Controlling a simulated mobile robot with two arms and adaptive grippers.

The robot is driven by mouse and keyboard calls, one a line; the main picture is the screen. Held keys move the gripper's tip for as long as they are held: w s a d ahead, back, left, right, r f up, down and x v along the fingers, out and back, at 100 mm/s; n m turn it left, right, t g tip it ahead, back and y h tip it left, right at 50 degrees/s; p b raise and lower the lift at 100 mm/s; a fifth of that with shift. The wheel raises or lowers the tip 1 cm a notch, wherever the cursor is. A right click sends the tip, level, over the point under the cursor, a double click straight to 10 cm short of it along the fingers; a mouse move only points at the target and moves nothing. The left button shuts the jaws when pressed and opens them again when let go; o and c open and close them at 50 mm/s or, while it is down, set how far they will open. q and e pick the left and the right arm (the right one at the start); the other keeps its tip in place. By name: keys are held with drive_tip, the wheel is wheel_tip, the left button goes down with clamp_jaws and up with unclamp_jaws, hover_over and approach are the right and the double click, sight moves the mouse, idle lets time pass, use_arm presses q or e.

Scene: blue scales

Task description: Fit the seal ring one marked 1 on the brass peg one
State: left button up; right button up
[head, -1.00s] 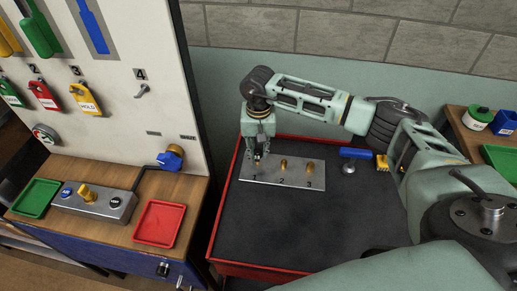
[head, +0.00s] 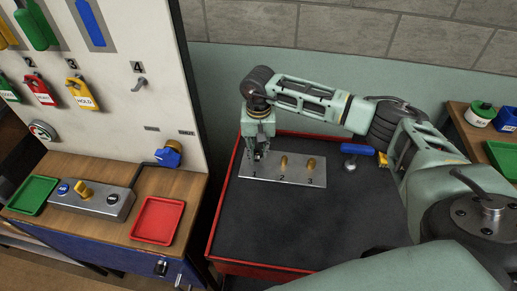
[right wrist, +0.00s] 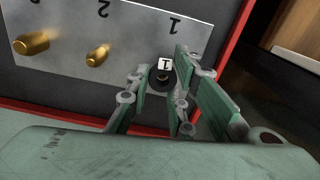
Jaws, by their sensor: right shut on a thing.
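My right gripper (head: 260,153) points down over the number 1 position of the grey metal plate (head: 300,180). In the right wrist view, my right gripper (right wrist: 159,88) is shut on the black seal ring (right wrist: 156,86), which carries a white tag marked 1. A small dull brass spot, seemingly the tip of brass peg one (right wrist: 164,78), shows inside the ring's hole. The ring appears to be around the peg, but how far down it sits cannot be told. The fingers hide most of this peg in the head view. My left gripper is not in view.
Two other brass pegs, two (head: 283,162) and three (head: 310,165), stand bare on the plate. A blue-handled part (head: 357,149) lies right of the plate. The dark trolley top (head: 310,225) in front is clear, with a red rim. A red tray (head: 158,220) stands left.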

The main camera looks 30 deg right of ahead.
drive_tip(key=shift+f+b, duration=1.1)
drive_tip(key=shift+f, duration=0.05)
drive_tip(key=o, duration=0.9)
wheel_tip(320, 180, up, 12)
drive_tip(key=shift+r, duration=0.1)
idle(0.3)
